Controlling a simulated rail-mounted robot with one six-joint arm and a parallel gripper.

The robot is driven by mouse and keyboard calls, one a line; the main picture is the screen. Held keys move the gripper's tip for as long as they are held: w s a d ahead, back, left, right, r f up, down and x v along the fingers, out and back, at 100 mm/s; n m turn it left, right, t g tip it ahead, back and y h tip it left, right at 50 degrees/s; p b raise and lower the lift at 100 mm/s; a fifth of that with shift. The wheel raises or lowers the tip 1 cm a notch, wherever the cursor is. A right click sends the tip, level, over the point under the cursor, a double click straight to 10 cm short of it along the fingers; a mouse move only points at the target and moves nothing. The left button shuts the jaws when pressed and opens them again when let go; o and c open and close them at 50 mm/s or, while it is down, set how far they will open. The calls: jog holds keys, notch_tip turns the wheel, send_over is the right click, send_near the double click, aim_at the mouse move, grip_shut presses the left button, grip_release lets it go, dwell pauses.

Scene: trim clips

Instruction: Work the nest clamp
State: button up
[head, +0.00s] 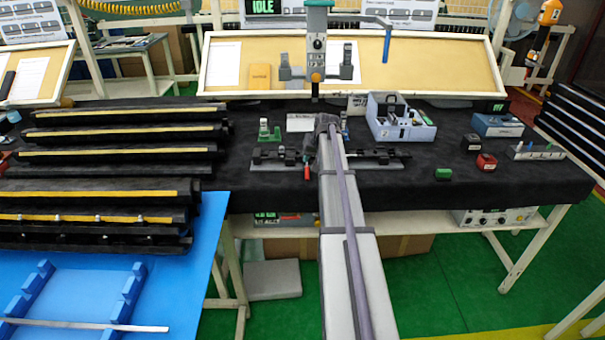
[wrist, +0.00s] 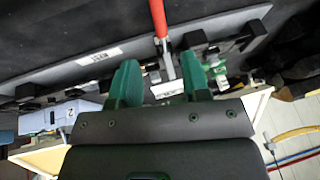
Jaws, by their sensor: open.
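The nest clamp's red handle (head: 308,172) shows just left of my arm in the head view, at the front of a fixture on the black-covered bench. In the wrist view the red handle (wrist: 158,18) reaches up from the clamp's metal lever (wrist: 168,62). My gripper (wrist: 160,80) is open, its two green fingers apart. The lever shows between the fingers in the picture; I cannot tell whether they touch it.
The fixture's grey base plate (head: 378,162) runs out on both sides of my arm. A green clip stand (head: 268,134) is behind it. A blue-grey box (head: 402,122), a green block (head: 443,174) and red blocks (head: 486,162) stand to the right. Stacked black trims (head: 120,155) fill the left.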

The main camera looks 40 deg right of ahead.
aim_at(307, 171)
jog(key=b+x, duration=0.8)
jog(key=x, duration=0.2)
jog(key=shift+f, duration=0.15)
jog(key=shift+r, duration=0.2)
jog(key=shift+c, duration=0.3)
jog(key=shift+s, duration=0.1)
grip_shut()
